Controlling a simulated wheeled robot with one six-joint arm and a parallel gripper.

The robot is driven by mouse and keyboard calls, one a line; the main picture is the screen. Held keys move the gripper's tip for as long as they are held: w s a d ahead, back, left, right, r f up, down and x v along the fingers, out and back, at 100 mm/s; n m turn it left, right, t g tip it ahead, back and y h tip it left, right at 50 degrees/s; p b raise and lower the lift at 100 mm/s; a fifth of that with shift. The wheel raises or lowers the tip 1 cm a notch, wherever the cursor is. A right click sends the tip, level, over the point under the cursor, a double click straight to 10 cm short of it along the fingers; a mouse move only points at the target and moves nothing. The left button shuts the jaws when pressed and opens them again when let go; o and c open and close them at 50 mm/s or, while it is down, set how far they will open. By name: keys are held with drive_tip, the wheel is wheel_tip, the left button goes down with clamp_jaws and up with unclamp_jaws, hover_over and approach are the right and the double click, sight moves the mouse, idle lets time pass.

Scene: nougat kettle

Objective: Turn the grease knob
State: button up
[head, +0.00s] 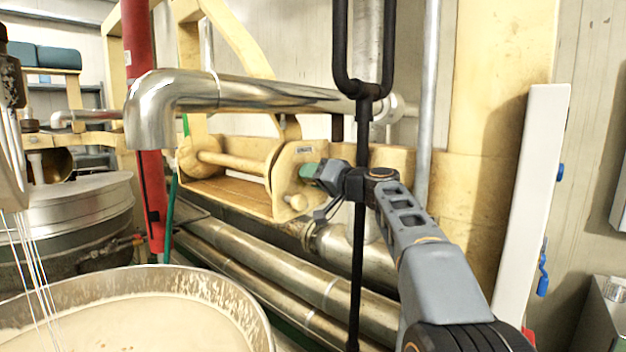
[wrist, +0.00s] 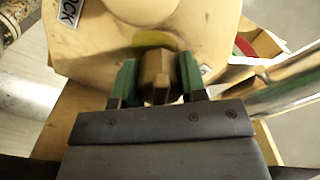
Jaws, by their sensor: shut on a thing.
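The grease knob (wrist: 155,72) is a small brown faceted knob on the cream-yellow machine housing (wrist: 100,45) in the wrist view. My gripper (wrist: 156,80) has its two green fingers on either side of the knob and is shut on it. In the head view my gripper (head: 311,171) reaches in from the right to the end plate of the cream frame (head: 283,190). The knob itself is hidden there by my fingers.
A polished steel pipe (head: 250,94) runs above the frame. A black vertical rod (head: 361,230) stands close to my arm. A kettle of pale mixture (head: 130,320) is at the lower left, with large pipes (head: 290,275) behind it. A white post (head: 532,200) stands at the right.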

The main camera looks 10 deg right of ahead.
drive_tip(key=m+p, duration=0.1)
drive_tip(key=m, duration=0.5)
drive_tip(key=shift+m, duration=0.3)
drive_tip(key=m+p, duration=0.2)
drive_tip(key=m, duration=0.4)
drive_tip(key=m+p, duration=0.3)
drive_tip(key=m, duration=0.3)
drive_tip(key=shift+r+m+p, duration=0.1)
drive_tip(key=shift+m+p, duration=0.2)
drive_tip(key=m+p, duration=0.3)
drive_tip(key=m, duration=0.2)
drive_tip(key=shift+m+p, duration=0.3)
drive_tip(key=shift+m, duration=0.1)
drive_tip(key=o, duration=0.9)
drive_tip(key=shift+o, duration=0.2)
drive_tip(key=shift+s, duration=0.1)
